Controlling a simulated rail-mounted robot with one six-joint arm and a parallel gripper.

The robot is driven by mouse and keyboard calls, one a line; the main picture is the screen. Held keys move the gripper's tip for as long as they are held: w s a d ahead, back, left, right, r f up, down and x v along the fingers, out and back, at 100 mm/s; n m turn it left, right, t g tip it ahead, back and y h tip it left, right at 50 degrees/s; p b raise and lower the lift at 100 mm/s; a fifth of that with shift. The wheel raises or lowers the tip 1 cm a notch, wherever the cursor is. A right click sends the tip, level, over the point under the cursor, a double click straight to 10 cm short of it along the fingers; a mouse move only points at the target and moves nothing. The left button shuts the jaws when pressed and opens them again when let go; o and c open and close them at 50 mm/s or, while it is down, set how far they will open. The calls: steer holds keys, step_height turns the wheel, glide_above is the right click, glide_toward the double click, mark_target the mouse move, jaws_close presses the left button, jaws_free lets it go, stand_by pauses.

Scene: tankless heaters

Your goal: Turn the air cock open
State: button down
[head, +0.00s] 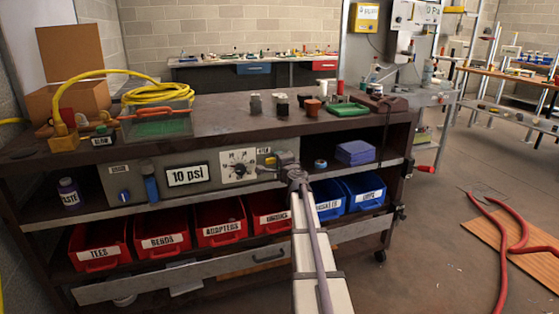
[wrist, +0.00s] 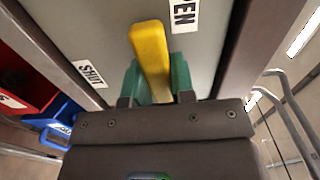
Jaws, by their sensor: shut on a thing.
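The air cock's yellow lever (wrist: 150,55) stands between the two green finger pads of my gripper (wrist: 156,80) in the wrist view, and the gripper is shut on it. The lever's free end points up the picture, a little left. A "SHUT" label (wrist: 90,74) lies to its left, and a partly cut-off label reading "EN" (wrist: 185,14) is just right of its tip. In the head view my gripper (head: 282,160) is at the right end of the grey panel (head: 145,190) on the bench; it hides most of the cock there.
The panel bears a "10 psi" sign (head: 187,175) and a dial (head: 239,168). Red bins (head: 160,232) and blue bins (head: 362,194) sit on the shelf below. Purple pads (head: 355,152) lie right of my gripper. The bench top (head: 225,110) above holds a yellow hose (head: 158,92) and small parts.

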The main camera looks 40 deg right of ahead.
steer(key=shift+m, duration=0.3)
steer(key=c, duration=1)
jaws_free()
steer(key=shift+o, duration=0.2)
steer(key=shift+s, duration=0.1)
steer(key=v, duration=1)
steer(key=shift+s, duration=0.35)
steer(key=shift+a+r, duration=0.1)
steer(key=shift+a, duration=0.05)
